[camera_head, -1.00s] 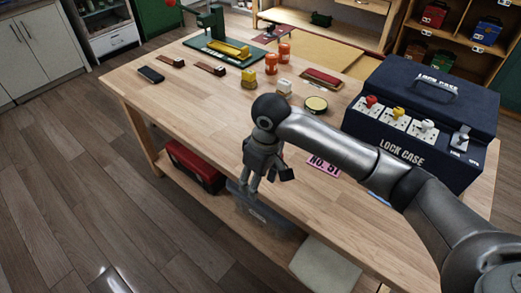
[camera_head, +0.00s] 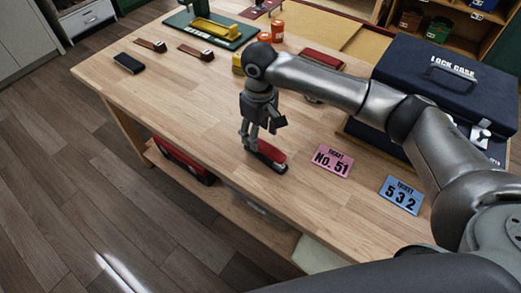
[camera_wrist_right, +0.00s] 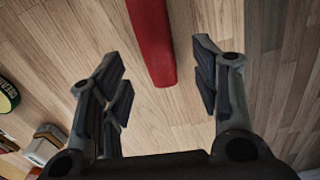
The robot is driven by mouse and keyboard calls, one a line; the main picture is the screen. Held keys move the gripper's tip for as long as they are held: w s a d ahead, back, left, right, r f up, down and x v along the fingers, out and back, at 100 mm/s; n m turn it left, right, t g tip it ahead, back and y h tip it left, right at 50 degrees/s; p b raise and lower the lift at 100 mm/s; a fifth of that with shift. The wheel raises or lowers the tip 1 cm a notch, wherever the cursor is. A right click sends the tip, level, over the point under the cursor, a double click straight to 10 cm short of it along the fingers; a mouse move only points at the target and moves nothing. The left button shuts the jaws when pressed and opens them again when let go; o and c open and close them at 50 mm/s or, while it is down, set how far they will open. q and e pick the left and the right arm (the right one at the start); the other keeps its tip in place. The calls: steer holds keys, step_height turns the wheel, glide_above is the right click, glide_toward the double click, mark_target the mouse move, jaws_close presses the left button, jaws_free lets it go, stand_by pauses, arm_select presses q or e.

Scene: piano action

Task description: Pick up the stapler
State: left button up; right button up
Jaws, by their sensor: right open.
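The red and dark stapler (camera_head: 270,158) lies on the wooden table near its front edge. My right gripper (camera_head: 258,137) points down just above and behind the stapler in the head view, hiding part of it. The gripper is open and empty. In the right wrist view the stapler (camera_wrist_right: 152,42) shows as a red bar at the top. Its near end reaches in between the spread fingers of my right gripper (camera_wrist_right: 160,78), with bare table on both sides. I cannot tell the exact height gap. My left gripper is not in view.
A pink ticket (camera_head: 333,160) and a blue ticket (camera_head: 402,195) lie right of the stapler. The dark blue lock case (camera_head: 408,62) stands at the back right. A black phone-like object (camera_head: 128,63) lies at the left. The table left of the gripper is clear.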

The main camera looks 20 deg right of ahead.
mark_target(261, 143)
steer(key=shift+f, duration=0.35)
step_height(261, 143, down, 4)
steer(key=shift+s+d+f+p, duration=0.15)
steer(key=shift+f+p, duration=0.05)
steer(key=shift+p, duration=0.25)
steer(key=shift+f, duration=0.25)
steer(key=shift+c, duration=1.6)
steer(key=c, duration=0.5)
jaws_close()
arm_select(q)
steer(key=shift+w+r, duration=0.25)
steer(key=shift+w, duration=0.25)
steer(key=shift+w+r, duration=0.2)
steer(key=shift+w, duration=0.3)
